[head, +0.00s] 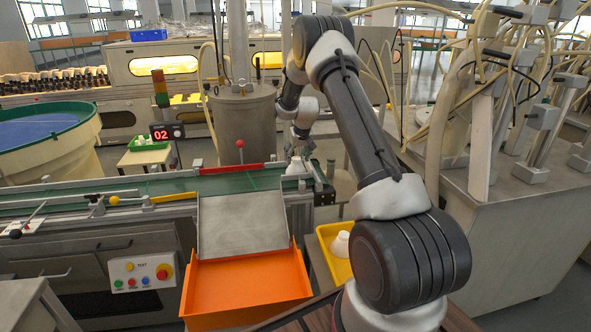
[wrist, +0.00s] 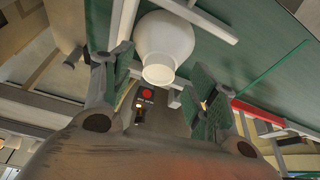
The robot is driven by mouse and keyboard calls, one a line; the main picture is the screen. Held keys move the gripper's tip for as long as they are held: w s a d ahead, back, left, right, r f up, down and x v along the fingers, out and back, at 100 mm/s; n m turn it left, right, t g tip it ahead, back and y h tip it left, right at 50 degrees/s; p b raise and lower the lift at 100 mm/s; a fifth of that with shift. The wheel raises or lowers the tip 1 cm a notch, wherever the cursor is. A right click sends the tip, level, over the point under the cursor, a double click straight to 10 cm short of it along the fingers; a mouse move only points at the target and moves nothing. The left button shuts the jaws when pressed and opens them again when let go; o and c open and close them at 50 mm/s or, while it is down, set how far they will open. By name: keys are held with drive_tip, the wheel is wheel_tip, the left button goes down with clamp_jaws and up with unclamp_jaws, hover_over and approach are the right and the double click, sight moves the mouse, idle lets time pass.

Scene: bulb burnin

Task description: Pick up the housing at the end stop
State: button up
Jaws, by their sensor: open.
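The white housing (head: 296,166) sits at the right end of the green conveyor belt, by the end stop, in the head view. In the wrist view the housing (wrist: 165,42) shows large at the top middle, with a round body and a narrower neck. My gripper (head: 301,147) is just above the housing in the head view, partly hidden behind my arm. In the wrist view my gripper (wrist: 157,84) is open and empty, its green-padded fingers on either side of the housing's neck in the picture. I cannot tell the exact depth between them.
An orange tray (head: 245,285) lies below a grey chute (head: 242,226) in front of the belt. A yellow bin (head: 325,236) with a white part stands right of it. A red bar (head: 231,169) runs along the belt's far side. A steel tank (head: 246,125) stands behind.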

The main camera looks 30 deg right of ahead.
drive_tip(key=shift+x, duration=0.75)
drive_tip(key=c, duration=1.2)
drive_tip(key=shift+o, duration=0.2)
